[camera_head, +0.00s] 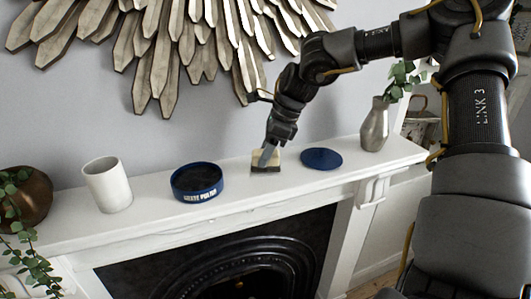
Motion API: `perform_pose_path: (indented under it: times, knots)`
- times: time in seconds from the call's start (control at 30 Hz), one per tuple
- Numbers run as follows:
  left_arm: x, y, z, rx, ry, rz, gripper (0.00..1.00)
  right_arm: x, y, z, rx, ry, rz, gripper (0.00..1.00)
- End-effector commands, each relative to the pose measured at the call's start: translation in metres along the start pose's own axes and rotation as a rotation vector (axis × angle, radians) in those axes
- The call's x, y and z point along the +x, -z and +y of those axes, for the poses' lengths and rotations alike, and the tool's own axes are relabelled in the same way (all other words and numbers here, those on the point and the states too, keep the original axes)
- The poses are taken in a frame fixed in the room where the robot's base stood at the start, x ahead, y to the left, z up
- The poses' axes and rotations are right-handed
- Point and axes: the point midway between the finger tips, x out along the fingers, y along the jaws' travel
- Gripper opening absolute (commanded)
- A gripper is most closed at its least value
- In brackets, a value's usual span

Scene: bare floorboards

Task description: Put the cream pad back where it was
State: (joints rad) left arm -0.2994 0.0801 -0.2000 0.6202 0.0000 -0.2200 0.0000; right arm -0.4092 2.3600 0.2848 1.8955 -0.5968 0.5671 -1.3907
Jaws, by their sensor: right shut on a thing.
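The cream pad (262,167), a small block with a cream upper part and a dark lower part, is on or just above the white mantel, between the open blue tin and the blue lid. My right gripper (267,154) reaches down from above and is shut on the pad. I cannot tell whether the pad's underside touches the mantel. The blue tin (197,185) has pale lettering on its side and dark contents. The round blue lid (321,158) lies flat to the right of the pad. My left gripper does not show.
A white cup (107,184) stands left of the tin. A bronze pot (31,197) with trailing leaves is at the far left. A metal vase (375,125) with greenery stands right of the lid. The mantel (150,213) has a near edge above a dark fireplace (235,262).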

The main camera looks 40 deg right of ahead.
Motion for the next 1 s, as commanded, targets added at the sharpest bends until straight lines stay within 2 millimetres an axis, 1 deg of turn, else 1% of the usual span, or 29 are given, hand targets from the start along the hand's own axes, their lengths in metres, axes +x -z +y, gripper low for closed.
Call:
perform_pose_path:
  times: [0.03, 0.13, 0.37, 0.5, 0.53, 0.7, 1.0]
  knots:
    - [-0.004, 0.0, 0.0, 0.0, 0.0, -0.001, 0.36, 0.005, 0.002, 0.001, 0.001, -0.003, 0.001, 0.23]
    - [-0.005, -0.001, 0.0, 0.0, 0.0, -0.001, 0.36, 0.012, 0.005, 0.001, 0.0, 0.0, -0.002, 0.23]
    - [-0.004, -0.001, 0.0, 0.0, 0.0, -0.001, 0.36, 0.013, 0.005, 0.001, 0.0, 0.001, -0.002, 0.23]
    - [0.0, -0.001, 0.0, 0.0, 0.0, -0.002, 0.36, 0.016, 0.007, 0.001, 0.0, 0.001, -0.002, 0.23]
    - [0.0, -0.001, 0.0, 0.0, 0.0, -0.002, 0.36, 0.016, 0.006, 0.001, 0.0, 0.001, -0.001, 0.43]
    - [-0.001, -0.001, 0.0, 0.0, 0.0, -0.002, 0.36, 0.015, 0.006, 0.001, 0.0, 0.001, -0.001, 0.63]
    - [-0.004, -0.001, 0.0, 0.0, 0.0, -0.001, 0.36, 0.013, 0.005, 0.001, 0.0, 0.001, -0.001, 0.63]
